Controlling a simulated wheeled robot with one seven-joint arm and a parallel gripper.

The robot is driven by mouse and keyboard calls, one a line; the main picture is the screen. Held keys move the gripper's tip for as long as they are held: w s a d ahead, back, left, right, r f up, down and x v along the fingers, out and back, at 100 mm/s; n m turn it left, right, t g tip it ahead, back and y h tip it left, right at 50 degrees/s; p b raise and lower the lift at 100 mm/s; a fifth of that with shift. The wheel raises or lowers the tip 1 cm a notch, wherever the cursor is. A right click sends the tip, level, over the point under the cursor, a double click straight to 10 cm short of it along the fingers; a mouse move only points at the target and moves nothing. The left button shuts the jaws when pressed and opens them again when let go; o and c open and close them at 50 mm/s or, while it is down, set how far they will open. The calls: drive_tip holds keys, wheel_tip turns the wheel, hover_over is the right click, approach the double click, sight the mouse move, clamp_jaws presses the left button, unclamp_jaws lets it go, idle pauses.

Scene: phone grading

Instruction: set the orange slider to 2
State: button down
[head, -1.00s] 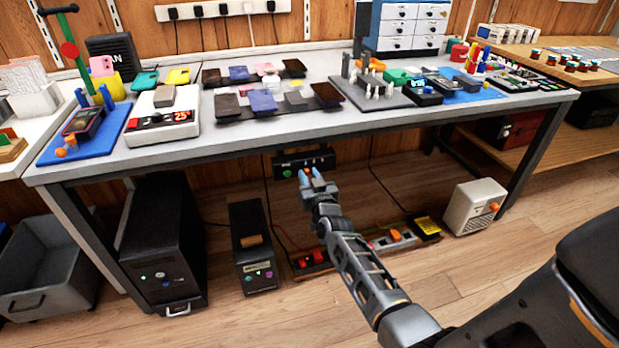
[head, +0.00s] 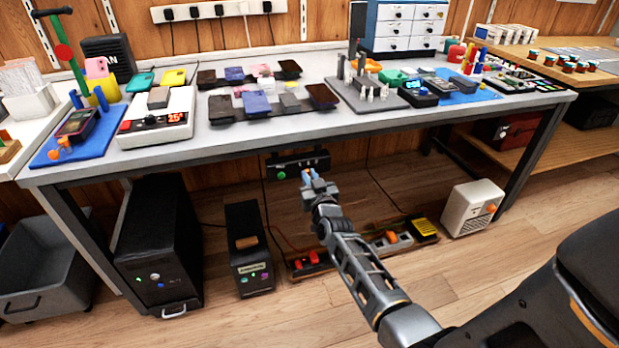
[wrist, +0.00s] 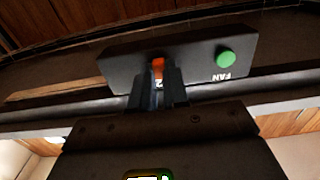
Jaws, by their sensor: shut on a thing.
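A black box marked FAN (wrist: 190,52) fills the upper middle of the wrist view; in the head view it hangs under the bench top (head: 297,164). It bears a green button (wrist: 225,57) and an orange slider (wrist: 158,66). My gripper (wrist: 157,88) is shut on the orange slider, with a finger on each side. A pale digit that looks like 2 shows right by the fingers; the rest of the scale is hidden. In the head view my gripper (head: 309,179) reaches up to the front of the box.
The bench top (head: 250,138) is just above the box. A power strip (head: 390,242) lies on the floor below, between a small black tower (head: 248,275) and a white heater-like box (head: 472,208). Cables hang behind.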

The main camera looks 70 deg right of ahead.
drive_tip(key=shift+s+d, duration=0.15)
drive_tip(key=shift+s, duration=0.1)
drive_tip(key=c, duration=1.1)
unclamp_jaws()
drive_tip(key=p+v, duration=0.1)
drive_tip(key=v, duration=0.6)
drive_tip(key=shift+s+a, duration=0.25)
